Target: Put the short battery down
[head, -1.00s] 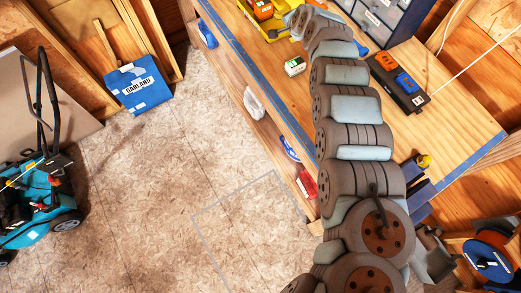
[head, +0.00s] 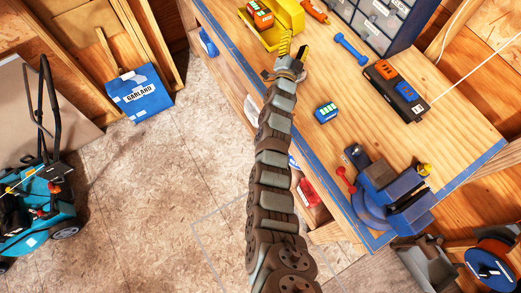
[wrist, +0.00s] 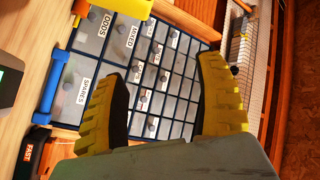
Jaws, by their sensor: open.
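My gripper (head: 294,48) is open above the bench, near the yellow tray. In the wrist view its two yellow fingers (wrist: 160,75) stand apart with nothing between them. A small blue block with a green-lit face (head: 325,112), battery-like, sits on the bench to the right of my arm, apart from the gripper. An orange battery-like block (head: 260,14) is in the yellow tray (head: 290,15). I cannot tell which is the short battery.
A blue vise (head: 395,195) stands at the bench's near right corner. Bare bench top lies between the charger and the vise.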

